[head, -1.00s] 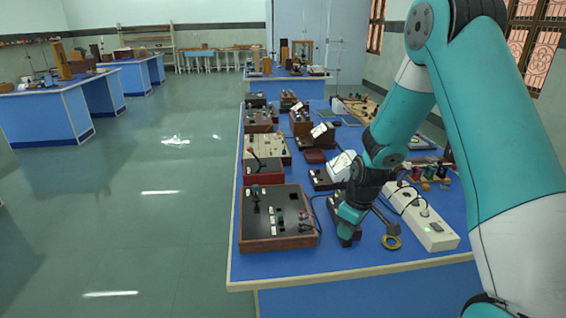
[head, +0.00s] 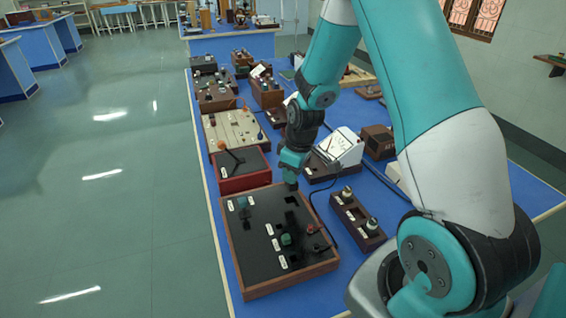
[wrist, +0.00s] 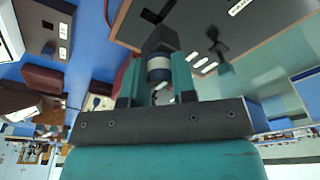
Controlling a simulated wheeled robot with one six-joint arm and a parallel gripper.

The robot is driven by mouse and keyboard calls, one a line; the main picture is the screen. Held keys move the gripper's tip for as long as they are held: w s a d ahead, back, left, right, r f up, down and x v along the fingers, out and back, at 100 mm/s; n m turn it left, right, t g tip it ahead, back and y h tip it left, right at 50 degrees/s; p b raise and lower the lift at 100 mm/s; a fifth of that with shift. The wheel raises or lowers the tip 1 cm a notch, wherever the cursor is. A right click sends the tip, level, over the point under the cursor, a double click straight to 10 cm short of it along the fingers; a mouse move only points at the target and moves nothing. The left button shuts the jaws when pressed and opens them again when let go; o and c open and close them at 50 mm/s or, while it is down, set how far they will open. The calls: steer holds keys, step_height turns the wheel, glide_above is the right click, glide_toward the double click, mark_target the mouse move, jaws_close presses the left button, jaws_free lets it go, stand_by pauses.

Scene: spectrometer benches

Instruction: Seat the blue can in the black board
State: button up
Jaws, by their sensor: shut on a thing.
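The black board (head: 262,222) is a black panel in a wooden frame at the near left of the blue bench. It bears white labels, dark square openings and a few knobs. My gripper (head: 291,182) is over its far right edge. In the wrist view my gripper (wrist: 158,82) is shut on the blue can (wrist: 158,71), a small cylinder with a blue and white band and a dark block-like end. The board also shows at the wrist view's upper right (wrist: 272,22). The can is hardly visible in the head view, and its exact height over the board is unclear.
A red-sided box (head: 243,178) with a lever stands just beyond the board. A brown block with knobs (head: 357,222) lies to its right, and a white meter (head: 341,148) stands behind that. A dark cable runs beside the board. The floor at left is clear.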

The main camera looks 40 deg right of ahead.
steer(key=shift+a+f, duration=0.1)
steer(key=shift+f, duration=0.1)
steer(key=shift+f+b, duration=2.75)
steer(key=shift+f, duration=0.6)
steer(key=o, duration=1)
step_height(320, 180, up, 17)
steer(key=s+d, duration=0.1)
steer(key=s, duration=0.1)
steer(key=shift+s+d+r, duration=0.15)
steer(key=shift+d, duration=0.05)
